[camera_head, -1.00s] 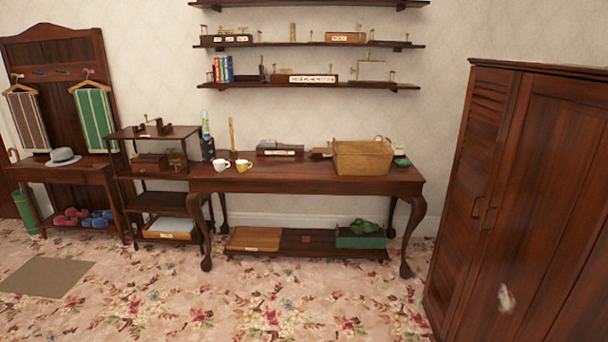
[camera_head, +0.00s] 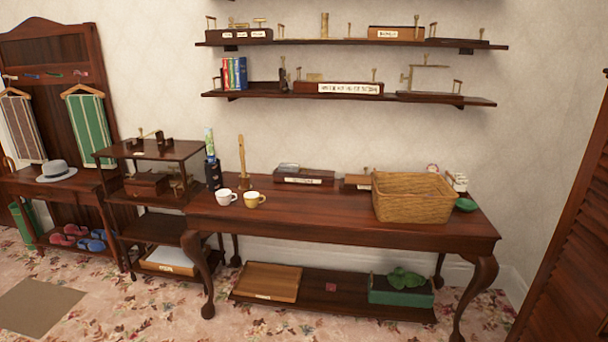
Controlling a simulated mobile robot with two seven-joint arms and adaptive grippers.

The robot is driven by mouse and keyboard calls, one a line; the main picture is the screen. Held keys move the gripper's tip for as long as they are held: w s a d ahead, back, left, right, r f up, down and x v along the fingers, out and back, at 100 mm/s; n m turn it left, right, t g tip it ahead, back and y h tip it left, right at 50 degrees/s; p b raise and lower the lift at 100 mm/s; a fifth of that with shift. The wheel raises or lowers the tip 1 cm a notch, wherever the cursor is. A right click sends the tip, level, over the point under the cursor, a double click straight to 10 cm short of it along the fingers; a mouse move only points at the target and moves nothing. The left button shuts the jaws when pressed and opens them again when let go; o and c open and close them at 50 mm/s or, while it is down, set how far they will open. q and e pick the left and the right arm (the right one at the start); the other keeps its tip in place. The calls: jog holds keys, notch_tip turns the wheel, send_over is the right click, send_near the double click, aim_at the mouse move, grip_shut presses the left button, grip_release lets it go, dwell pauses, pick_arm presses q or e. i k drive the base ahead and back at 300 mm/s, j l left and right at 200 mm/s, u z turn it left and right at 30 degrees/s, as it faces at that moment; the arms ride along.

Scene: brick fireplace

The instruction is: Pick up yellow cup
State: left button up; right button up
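The yellow cup (camera_head: 254,200) stands upright on the dark wooden table (camera_head: 320,217), towards the table's left end. A white cup (camera_head: 226,197) stands close beside it on the left. Neither of my grippers is in view, so I cannot see whether they are open or shut.
A wicker basket (camera_head: 412,198) and a small green bowl (camera_head: 466,204) are on the table's right part. A dark holder (camera_head: 213,174) stands behind the cups at the left. Wall shelves (camera_head: 350,91) hang above. A wardrobe (camera_head: 567,240) stands at the right. Floral carpet lies in front.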

aim_at(252, 199)
jog(key=i+j+u, duration=0.1)
jog(key=i+u, duration=0.25)
jog(key=i, duration=1.2)
jog(key=i+j+z, duration=0.7)
jog(key=j, duration=0.25)
